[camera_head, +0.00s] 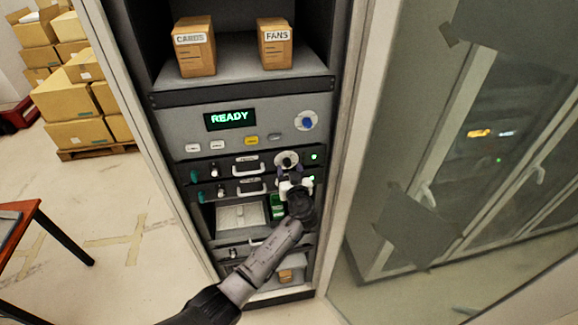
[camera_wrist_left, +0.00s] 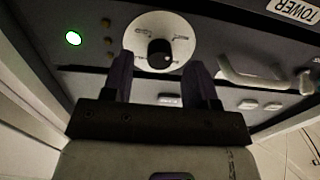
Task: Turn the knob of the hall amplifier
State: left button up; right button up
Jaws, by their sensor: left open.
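In the head view, two slim amplifier units sit one above the other in the rack; their labels are too small to read, so I cannot tell which is the hall one. The upper unit (camera_head: 220,168) has a pale round dial (camera_head: 287,160). My left gripper (camera_head: 291,181) is just below that dial and covers the right part of the lower unit (camera_head: 214,191). In the left wrist view, a black knob (camera_wrist_left: 160,53) stands on a white dial plate (camera_wrist_left: 180,30). My open left fingers (camera_wrist_left: 160,62) are on either side of it, with gaps. My right gripper is out of view.
A TOWER label (camera_wrist_left: 297,10) and a pale handle (camera_wrist_left: 245,75) show in the wrist view. Above the amplifiers is a panel with a READY display (camera_head: 230,119). Boxes marked CARDS (camera_head: 195,52) and FANS (camera_head: 274,45) stand on the shelf. A glass door (camera_head: 400,210) is at right.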

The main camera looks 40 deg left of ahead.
pick_arm(q)
jog(key=shift+w+a, duration=0.4)
jog(key=shift+a, duration=0.1)
jog(key=shift+c, duration=0.5)
jog(key=c, duration=0.8)
